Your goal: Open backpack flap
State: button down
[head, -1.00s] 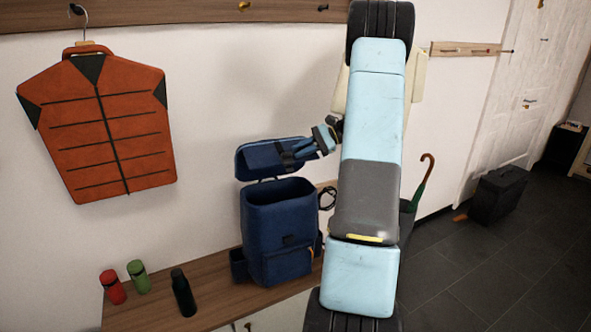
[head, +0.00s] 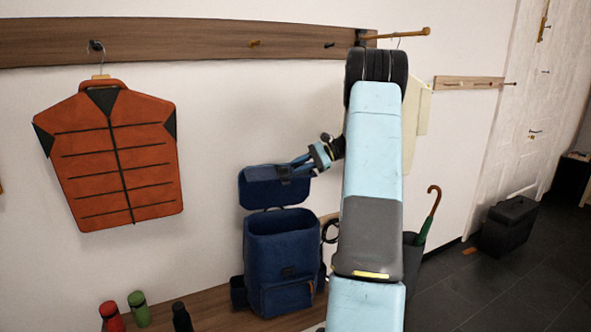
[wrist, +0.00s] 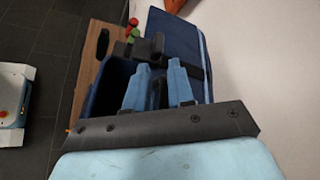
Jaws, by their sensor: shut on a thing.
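A blue backpack (head: 283,255) stands upright on the wooden bench, with its top opening exposed. Its flap (head: 262,187) is raised behind and above the opening, against the wall side. My gripper (head: 301,163) is at the flap's right part and is shut on it near the dark buckle strap. In the wrist view the flap (wrist: 172,38) extends up beyond my blue fingers (wrist: 158,85), and a dark clip-like part lies at the fingertips. The backpack's body shows only partly there, behind my gripper.
The wooden bench (head: 215,310) holds a red bottle (head: 111,317), a green bottle (head: 139,308) and a dark bottle (head: 181,317) left of the backpack. An orange vest (head: 112,155) hangs at left. An umbrella (head: 429,218) stands in a bin (head: 411,258) at right.

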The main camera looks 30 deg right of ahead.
jog(key=c, duration=1.2)
grip_release()
jog(key=shift+r, duration=0.1)
jog(key=v, duration=0.7)
jog(key=shift+d, duration=0.25)
